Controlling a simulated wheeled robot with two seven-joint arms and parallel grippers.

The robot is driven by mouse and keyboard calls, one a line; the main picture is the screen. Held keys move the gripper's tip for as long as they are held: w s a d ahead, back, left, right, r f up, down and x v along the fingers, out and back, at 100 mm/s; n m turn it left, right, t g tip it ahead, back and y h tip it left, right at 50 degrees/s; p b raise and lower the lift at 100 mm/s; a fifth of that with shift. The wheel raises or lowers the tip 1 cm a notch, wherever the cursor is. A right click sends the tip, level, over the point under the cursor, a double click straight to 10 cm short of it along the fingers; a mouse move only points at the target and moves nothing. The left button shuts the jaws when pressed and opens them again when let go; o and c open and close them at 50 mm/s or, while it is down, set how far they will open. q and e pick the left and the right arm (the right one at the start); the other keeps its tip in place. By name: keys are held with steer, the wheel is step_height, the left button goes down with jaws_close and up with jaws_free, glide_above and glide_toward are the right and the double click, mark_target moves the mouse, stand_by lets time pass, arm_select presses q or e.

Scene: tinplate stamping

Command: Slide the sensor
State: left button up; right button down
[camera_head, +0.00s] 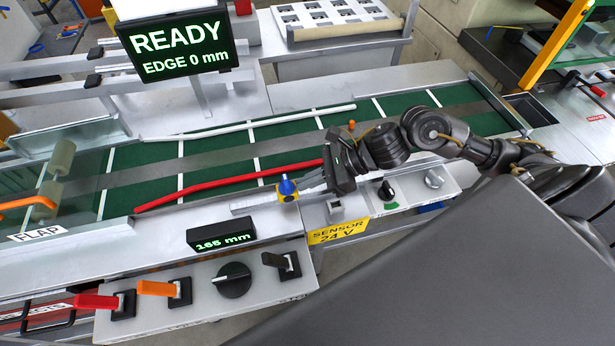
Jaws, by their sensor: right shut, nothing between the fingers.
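The sensor (287,190), a small yellow block with a blue top, sits on a pale scale rail (255,205) along the near edge of the green conveyor (215,158). My right gripper (308,187) is shut and empty, just right of the sensor. Its fingers point left toward it; whether they touch it I cannot tell. The black display (221,234) in front of the rail reads 165 mm. The big screen (180,47) reads READY, EDGE 0 mm. My left gripper is not in view.
A red guide bar (225,186) lies just behind the sensor, and a white bar (255,123) lies farther back. A yellow SENSOR 24 V label (338,231) is below my gripper. A panel (205,300) with levers and a black knob (232,280) stands at front left.

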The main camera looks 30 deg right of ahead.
steer(key=shift+a, duration=0.1)
steer(key=b, duration=0.2)
glide_above(275, 208)
steer(key=shift+w, duration=0.2)
steer(key=shift+s, duration=0.15)
steer(key=shift+r, duration=0.1)
